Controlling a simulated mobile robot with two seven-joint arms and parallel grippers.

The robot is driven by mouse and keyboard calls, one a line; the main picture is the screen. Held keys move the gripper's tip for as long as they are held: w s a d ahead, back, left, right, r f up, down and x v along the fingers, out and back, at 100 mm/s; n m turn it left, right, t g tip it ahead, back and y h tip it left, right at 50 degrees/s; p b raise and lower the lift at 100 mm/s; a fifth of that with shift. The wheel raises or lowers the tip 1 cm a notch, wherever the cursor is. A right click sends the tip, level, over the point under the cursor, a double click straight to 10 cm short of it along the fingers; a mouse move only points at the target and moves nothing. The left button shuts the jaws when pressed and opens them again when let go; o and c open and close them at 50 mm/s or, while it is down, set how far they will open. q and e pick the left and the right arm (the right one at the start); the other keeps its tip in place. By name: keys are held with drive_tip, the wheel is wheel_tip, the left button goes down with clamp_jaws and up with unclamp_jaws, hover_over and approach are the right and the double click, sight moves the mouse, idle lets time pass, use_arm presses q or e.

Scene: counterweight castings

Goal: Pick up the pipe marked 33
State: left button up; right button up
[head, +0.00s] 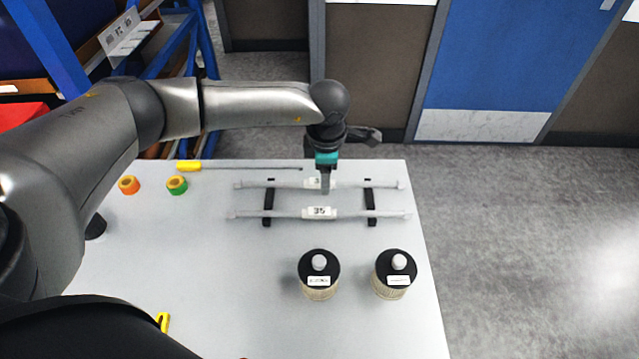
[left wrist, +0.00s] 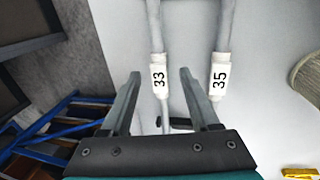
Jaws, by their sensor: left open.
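The pipe marked 33 (head: 355,185) is a thin grey pipe with a white label, lying across two black rests (head: 268,207) at the far side of the table. Its label, partly hidden by my gripper in the head view, reads 33 in the left wrist view (left wrist: 159,78). The parallel pipe marked 35 (head: 319,212) lies nearer; it also shows in the left wrist view (left wrist: 219,80). My left gripper (head: 324,190) points down at the 33 label. Its fingers (left wrist: 159,76) are open, one on each side of that pipe in the left wrist view. Contact cannot be told. My right gripper is not in view.
Two black-capped canisters (head: 319,275) (head: 394,273) stand nearer on the white table (head: 220,270). A yellow-handled screwdriver (head: 190,165), an orange roll (head: 129,185) and a green-yellow roll (head: 177,185) lie left. Blue shelving (head: 170,45) stands behind left.

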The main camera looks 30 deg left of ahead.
use_arm(q)
drive_tip(key=shift+w+a+f, duration=0.1)
drive_tip(key=shift+w+f, duration=0.05)
drive_tip(key=shift+f, duration=0.45)
drive_tip(key=shift+w+f, duration=0.1)
drive_tip(key=shift+f, duration=0.5)
clamp_jaws()
drive_tip(key=shift+r, duration=0.1)
idle(0.4)
